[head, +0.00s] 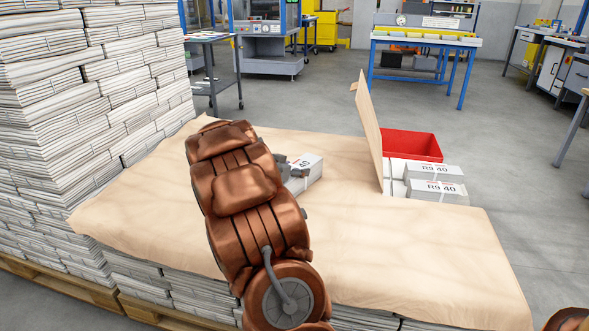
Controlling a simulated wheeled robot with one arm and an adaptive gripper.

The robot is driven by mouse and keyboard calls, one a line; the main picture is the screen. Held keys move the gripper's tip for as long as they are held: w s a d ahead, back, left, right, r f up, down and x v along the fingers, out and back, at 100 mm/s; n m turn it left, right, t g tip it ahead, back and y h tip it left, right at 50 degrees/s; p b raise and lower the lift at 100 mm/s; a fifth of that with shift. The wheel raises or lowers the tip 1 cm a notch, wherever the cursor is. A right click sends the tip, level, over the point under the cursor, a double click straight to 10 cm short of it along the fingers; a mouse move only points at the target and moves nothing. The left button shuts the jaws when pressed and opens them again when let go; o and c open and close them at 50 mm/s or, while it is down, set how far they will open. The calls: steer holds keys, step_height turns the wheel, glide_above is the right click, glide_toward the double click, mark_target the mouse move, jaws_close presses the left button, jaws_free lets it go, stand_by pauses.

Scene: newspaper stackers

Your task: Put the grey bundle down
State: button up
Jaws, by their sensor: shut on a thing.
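My copper arm hides the bundle's left part and most of the gripper. I cannot tell whether the bundle touches the sheet or hangs just above it.
Grey bundles marked "R9 40" (437,190) stand on the right beside an upright tan board (369,130). A red bin (412,145) is behind them. Tall newspaper stacks (90,100) rise at the left. The sheet's right front is clear.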

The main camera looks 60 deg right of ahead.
steer(key=o, duration=1.8)
steer(key=shift+a+r, duration=0.15)
steer(key=shift+r, duration=0.05)
steer(key=p+v, duration=0.5)
steer(key=v, duration=0.6)
steer(key=shift+a, duration=0.35)
steer(key=shift+w, duration=0.1)
